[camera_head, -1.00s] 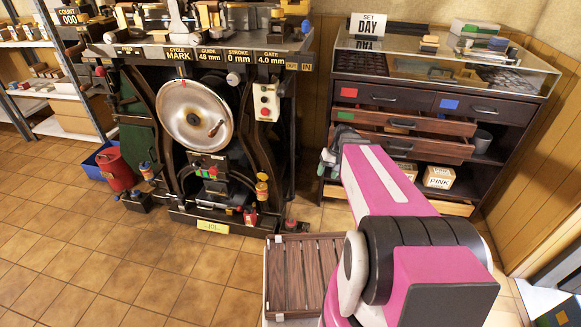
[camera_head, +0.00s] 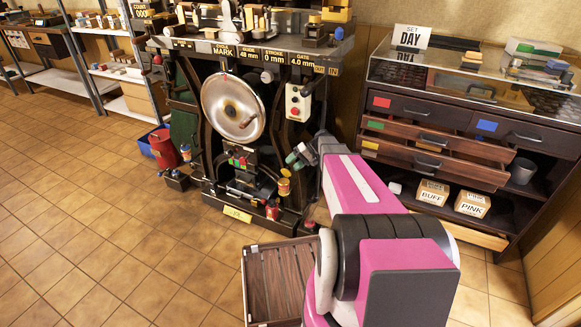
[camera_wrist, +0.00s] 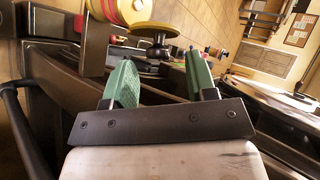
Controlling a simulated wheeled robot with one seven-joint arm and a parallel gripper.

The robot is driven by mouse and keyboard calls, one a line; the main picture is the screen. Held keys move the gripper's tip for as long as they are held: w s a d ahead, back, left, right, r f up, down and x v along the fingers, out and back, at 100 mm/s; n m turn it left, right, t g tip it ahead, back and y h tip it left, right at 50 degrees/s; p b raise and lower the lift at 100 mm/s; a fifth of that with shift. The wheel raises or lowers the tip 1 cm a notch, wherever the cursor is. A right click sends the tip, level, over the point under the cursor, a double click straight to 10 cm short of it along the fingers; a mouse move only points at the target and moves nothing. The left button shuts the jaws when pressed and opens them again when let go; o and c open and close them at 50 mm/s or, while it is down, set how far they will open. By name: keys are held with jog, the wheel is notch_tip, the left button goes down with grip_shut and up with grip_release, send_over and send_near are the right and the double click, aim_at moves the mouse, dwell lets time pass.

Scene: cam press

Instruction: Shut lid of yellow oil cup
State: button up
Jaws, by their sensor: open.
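The yellow oil cup (camera_head: 284,187) is on the lower right front of the press, small in the head view. In the wrist view, a yellow body with a red band (camera_wrist: 122,11), seemingly the same cup, is cut off by the top edge. A gold disc and a dark knob (camera_wrist: 158,50) are beside it. I cannot tell how its lid sits. My gripper (camera_head: 297,156) is just above and right of the cup in the head view. Its green fingers (camera_wrist: 162,85) are apart and empty in the wrist view, apparently clear of the cup.
A red cup (camera_head: 272,210) sits lower on the press. A cabinet with pulled-out drawers (camera_head: 430,160) stands right. Tiled floor at left is free.

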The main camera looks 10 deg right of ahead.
jog(key=shift+x, duration=1)
